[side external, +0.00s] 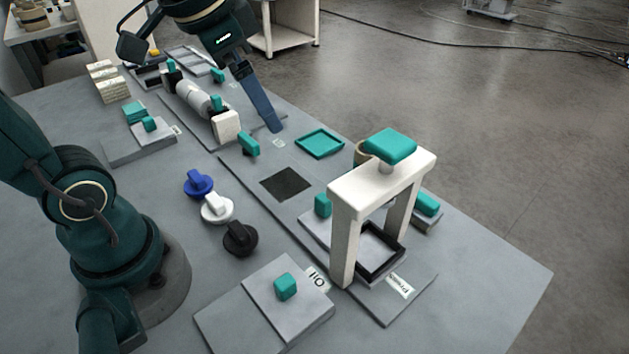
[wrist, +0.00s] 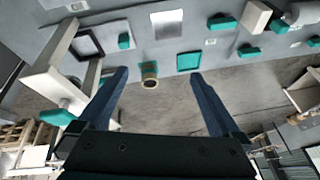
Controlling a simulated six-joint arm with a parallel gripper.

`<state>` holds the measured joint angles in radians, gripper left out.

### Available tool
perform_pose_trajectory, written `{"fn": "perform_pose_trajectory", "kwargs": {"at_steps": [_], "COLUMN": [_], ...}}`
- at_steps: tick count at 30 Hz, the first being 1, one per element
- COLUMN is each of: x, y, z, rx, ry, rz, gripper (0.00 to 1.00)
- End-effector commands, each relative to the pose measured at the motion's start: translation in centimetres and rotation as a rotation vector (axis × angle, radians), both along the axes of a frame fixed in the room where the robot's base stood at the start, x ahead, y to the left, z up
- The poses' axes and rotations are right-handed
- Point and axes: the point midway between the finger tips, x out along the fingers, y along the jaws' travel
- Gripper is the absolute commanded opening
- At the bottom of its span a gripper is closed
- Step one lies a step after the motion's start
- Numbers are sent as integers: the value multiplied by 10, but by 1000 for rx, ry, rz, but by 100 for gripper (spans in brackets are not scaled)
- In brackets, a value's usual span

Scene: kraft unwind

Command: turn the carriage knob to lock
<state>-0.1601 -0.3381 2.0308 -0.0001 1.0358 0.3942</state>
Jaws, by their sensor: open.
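My gripper (side external: 274,128) is open and empty, its blue fingers angled down over the far edge of the bench, beside the roll unit. In the wrist view its fingers (wrist: 158,73) are spread wide with nothing between them. The roll unit holds a white roll (side external: 192,96) with a white block (side external: 226,125) at its near end. Teal knobs stand around it: one on top near the block (side external: 216,103), one at the far end (side external: 171,66), one behind (side external: 218,75), and a teal handle (side external: 249,144) in front. I cannot tell which is the carriage knob. My gripper touches none of them.
A white press frame (side external: 344,235) with a teal top (side external: 390,146) stands at the right. A teal tray (side external: 320,144) and a dark square (side external: 286,185) lie between. Blue, white and black knobs (side external: 240,239) line the near side. An Oil-labelled plate (side external: 265,310) is in front.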

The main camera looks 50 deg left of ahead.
Motion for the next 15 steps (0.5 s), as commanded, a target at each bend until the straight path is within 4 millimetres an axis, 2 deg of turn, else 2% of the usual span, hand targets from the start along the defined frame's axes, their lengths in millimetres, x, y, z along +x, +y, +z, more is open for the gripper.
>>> {"fn": "perform_pose_trajectory", "kwargs": {"at_steps": [3, 7, 12, 15], "x": [27, 51, 70, 73], "y": [27, 59, 107, 132], "z": [-6, -20, -52, -75], "rx": [15, 17, -8, -36], "ry": [71, 144, 243, 297], "rz": [14, 32, 81, 122], "gripper": [100, 100, 100, 100]}}
